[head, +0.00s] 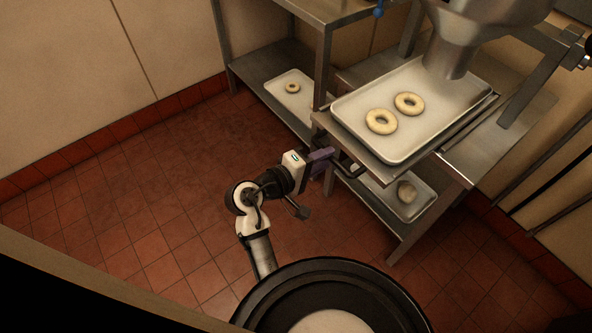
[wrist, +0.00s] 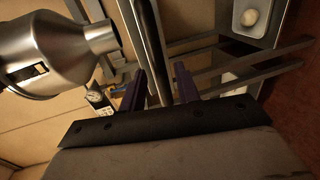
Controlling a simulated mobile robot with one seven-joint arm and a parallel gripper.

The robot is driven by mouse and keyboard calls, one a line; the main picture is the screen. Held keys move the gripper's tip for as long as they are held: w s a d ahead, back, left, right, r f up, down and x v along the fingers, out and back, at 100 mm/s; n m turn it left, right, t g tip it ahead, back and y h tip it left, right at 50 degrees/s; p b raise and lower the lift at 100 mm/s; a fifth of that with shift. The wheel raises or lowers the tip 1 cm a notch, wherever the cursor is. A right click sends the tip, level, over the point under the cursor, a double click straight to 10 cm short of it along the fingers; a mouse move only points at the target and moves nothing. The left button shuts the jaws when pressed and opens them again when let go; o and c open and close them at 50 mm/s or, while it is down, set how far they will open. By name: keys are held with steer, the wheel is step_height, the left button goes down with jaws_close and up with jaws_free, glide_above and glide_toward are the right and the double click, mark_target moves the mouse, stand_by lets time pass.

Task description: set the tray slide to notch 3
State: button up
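The tray slide (head: 352,148) is a metal plate under a pale tray (head: 440,108) that bears two dough rings (head: 381,121). A dark handle (head: 351,174) sticks out from its near left edge. My gripper (head: 330,157) is at this handle, with purple fingers. In the wrist view my gripper (wrist: 159,88) has its fingers apart, one on each side of a metal bar (wrist: 150,45), with gaps beside it. I cannot tell whether this bar is the handle. No notch marks can be made out.
A steel hopper (head: 462,30) stands over the tray; its spout also shows in the wrist view (wrist: 60,50). A lower tray (head: 401,200) with a dough ring lies below the slide. A side shelf (head: 262,78) holds another tray. The tiled floor (head: 130,210) at left is clear.

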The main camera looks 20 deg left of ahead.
steer(key=b+v, duration=0.1)
steer(key=v, duration=1)
